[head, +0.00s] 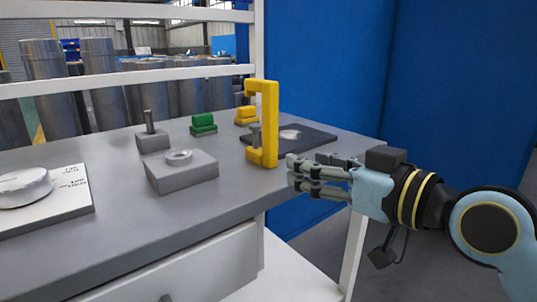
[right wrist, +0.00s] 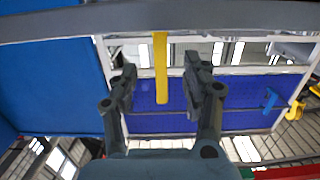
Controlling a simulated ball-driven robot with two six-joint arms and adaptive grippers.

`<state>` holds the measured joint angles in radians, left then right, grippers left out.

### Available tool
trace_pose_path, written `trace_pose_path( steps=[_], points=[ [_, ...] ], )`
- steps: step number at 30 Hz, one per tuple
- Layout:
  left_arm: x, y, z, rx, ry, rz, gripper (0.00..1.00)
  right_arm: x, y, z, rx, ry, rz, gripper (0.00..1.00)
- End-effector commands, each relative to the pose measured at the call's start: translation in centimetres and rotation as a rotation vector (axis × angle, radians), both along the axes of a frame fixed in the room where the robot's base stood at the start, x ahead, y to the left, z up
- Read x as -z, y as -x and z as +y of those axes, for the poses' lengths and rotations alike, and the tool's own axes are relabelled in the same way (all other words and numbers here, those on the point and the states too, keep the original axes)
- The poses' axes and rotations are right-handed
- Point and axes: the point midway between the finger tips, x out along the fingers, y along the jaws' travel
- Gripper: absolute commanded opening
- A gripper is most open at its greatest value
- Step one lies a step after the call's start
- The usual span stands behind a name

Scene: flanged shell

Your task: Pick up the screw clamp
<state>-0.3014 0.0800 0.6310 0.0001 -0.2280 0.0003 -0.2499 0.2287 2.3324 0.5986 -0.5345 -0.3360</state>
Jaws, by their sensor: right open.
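The yellow screw clamp (head: 262,145) stands upright near the right front part of the grey bench, its open side to the left with a grey screw showing. My right gripper (head: 292,171) is open, just right of the clamp's lower end, with its fingers pointing left at it. In the right wrist view the yellow bar of the clamp (right wrist: 160,80) shows between the two spread fingers of the gripper (right wrist: 160,72). I see no contact between fingers and clamp. My left gripper is not in view.
On the bench (head: 120,225) are a grey block with a ring (head: 182,172), a block with an upright pin (head: 152,138), a green piece (head: 203,122), a small yellow piece (head: 245,114) and a dark plate (head: 312,137). A white board (head: 70,200) lies at left. A white shelf frame stands behind.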

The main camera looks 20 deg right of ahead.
Motion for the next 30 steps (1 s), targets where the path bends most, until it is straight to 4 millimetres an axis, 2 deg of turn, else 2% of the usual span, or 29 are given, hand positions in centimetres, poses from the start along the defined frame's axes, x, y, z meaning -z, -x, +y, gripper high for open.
trace_pose_path(
  steps=[1, 4, 10, 17, 24, 30],
  points=[
    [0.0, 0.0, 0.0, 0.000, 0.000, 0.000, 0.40, -1.2, -0.5, -0.1, 0.001, -0.017, -0.046, 0.48],
    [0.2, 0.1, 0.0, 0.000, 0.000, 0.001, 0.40, -2.5, -1.5, 0.0, 0.007, -0.037, -0.094, 0.48],
    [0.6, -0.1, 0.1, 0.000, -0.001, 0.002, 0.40, -2.5, -4.6, 1.1, 0.008, -0.040, -0.097, 0.48],
    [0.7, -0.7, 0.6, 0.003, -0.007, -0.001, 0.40, -2.4, -6.5, 2.0, 0.006, -0.039, -0.094, 0.48],
    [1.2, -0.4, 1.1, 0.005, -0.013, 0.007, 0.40, -2.3, -9.8, 3.6, 0.006, -0.037, -0.094, 0.48],
    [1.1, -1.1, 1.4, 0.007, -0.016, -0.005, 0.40, -2.3, -10.8, 4.0, 0.006, -0.035, -0.093, 0.48]
  ],
)
